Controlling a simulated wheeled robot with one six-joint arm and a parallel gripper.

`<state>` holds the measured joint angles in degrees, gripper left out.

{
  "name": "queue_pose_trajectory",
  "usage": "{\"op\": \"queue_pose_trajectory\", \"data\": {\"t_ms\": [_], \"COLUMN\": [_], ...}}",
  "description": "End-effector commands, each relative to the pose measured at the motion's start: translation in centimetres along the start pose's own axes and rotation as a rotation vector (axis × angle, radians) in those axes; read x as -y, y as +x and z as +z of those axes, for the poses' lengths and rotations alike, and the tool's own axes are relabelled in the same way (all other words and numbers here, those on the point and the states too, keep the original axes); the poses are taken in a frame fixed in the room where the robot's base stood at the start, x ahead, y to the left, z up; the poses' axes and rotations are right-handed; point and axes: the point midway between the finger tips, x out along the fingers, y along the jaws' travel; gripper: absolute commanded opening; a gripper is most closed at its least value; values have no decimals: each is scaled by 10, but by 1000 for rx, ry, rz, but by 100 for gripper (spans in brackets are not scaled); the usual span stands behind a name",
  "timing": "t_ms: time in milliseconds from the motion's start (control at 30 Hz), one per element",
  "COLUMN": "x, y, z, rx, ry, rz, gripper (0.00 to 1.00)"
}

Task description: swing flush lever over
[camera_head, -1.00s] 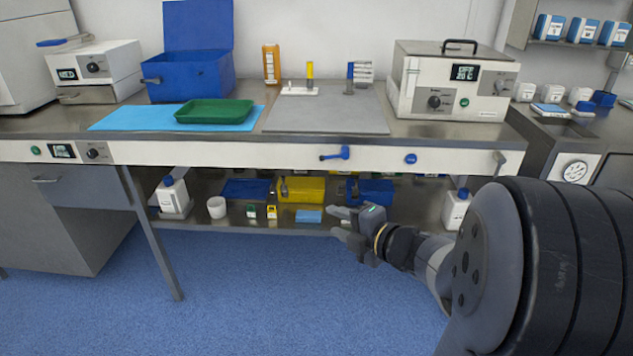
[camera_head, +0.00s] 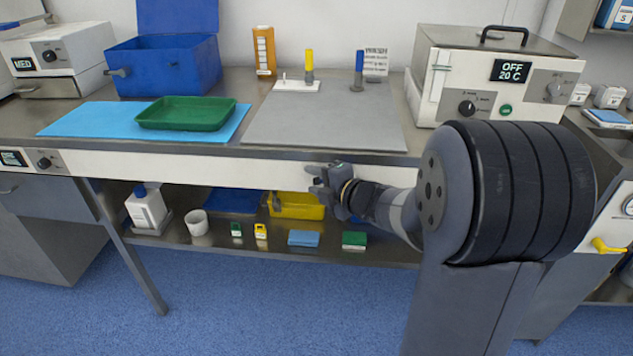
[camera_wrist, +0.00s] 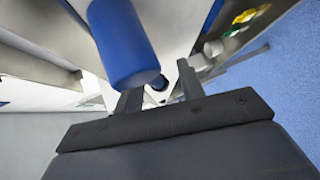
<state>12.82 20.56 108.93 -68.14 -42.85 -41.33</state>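The blue flush lever sits on the white front panel (camera_head: 230,167) of the table, and in the head view it is hidden behind my gripper (camera_head: 320,182). In the wrist view a large blue cylinder (camera_wrist: 124,42), which looks like the lever's handle, is very close to the camera at upper left. My gripper also shows in the wrist view (camera_wrist: 160,85), with its two fingers apart and a small dark blue round part (camera_wrist: 158,84) seen between them. The handle overlaps the left finger in the picture; I cannot tell whether they touch.
Above the panel are a grey mat (camera_head: 325,122), a green tray (camera_head: 185,113) and a white heater box (camera_head: 455,90). The shelf below holds a yellow bin (camera_head: 297,206) and small boxes. A yellow lever (camera_head: 608,246) is on the unit at right. Blue floor is clear in front.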

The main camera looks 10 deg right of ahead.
Motion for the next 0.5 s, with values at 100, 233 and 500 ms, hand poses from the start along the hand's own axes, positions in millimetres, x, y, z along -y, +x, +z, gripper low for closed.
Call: {"op": "queue_pose_trajectory", "data": {"t_ms": [100, 233, 500], "x": [0, 0, 0], "y": [0, 0, 0], "z": [0, 0, 0], "rx": [0, 0, 0], "ry": [0, 0, 0], "rz": [0, 0, 0], "gripper": [32, 22, 0]}}
